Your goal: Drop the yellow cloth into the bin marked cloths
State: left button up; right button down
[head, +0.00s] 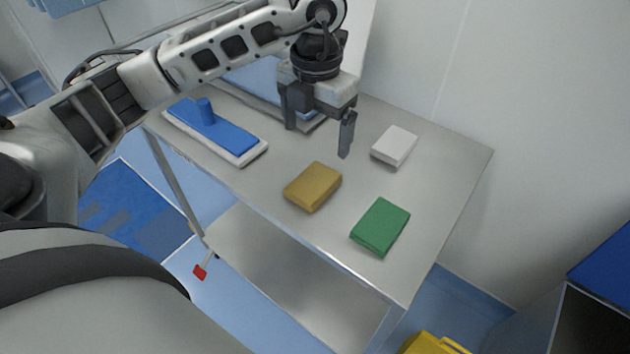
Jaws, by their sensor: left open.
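The yellow cloth (313,187), a folded ochre block, lies on the grey metal table (262,182) near its front edge. My left gripper (318,136) hangs above the table, behind the yellow cloth in the picture. Its two fingers are apart with nothing between them, and it does not touch the cloth. My right gripper is not in view. No bin with a readable cloths marking shows. A dark-sided bin or cabinet with a blue top (606,262) is partly in view at the right edge.
A green cloth (380,227) and a white cloth (394,146) lie to the right of the yellow one. A blue-and-white mop pad (228,136) lies at left. A yellow object (432,344) stands on the floor at bottom.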

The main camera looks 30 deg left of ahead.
pick_arm(q)
send_over(314, 181)
jog(key=f, duration=0.6)
jog(key=shift+s+d+f, duration=0.15)
jog(key=shift+d+f, duration=0.15)
jog(key=shift+f, duration=0.1)
jog(key=shift+a+f+p, duration=0.2)
jog(key=shift+f+p, duration=0.05)
jog(key=shift+f, duration=1.1)
jog(key=shift+a+f+p, duration=0.15)
jog(key=shift+f+p, duration=0.1)
jog(key=shift+f, duration=1.1)
jog(key=c, duration=1.1)
jog(key=shift+c, duration=0.2)
jog(key=shift+r, duration=0.1)
jog(key=shift+r, duration=0.65)
jog(key=s+d+r+b, duration=0.1)
jog(key=s+d+r, duration=0.8)
jog(key=d+r, duration=0.1)
jog(key=shift+d+r, duration=0.35)
jog(key=shift+r, duration=0.45)
